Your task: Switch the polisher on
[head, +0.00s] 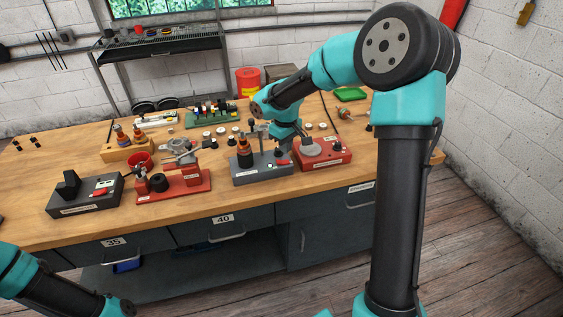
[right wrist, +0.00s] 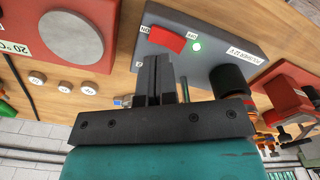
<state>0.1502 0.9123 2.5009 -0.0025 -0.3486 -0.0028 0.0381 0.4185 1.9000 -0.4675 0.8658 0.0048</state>
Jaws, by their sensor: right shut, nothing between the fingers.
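The polisher (head: 250,177) is a grey box with a dark upright spindle at its left, near the bench's front edge. I cannot tell for sure which end of the rocker is pressed. My right gripper (right wrist: 158,58) is shut and empty, its fingertips just short of the rocker; contact is not clear. In the head view, my right gripper (head: 284,148) is over the polisher's right end. My left gripper is not in view.
A red unit with a round grey disc (head: 311,147) stands close right of the polisher. A red-based fixture (head: 190,191) and a dark box with a red switch (head: 85,204) stand to the left. Several small parts and a green tray (head: 350,94) lie behind.

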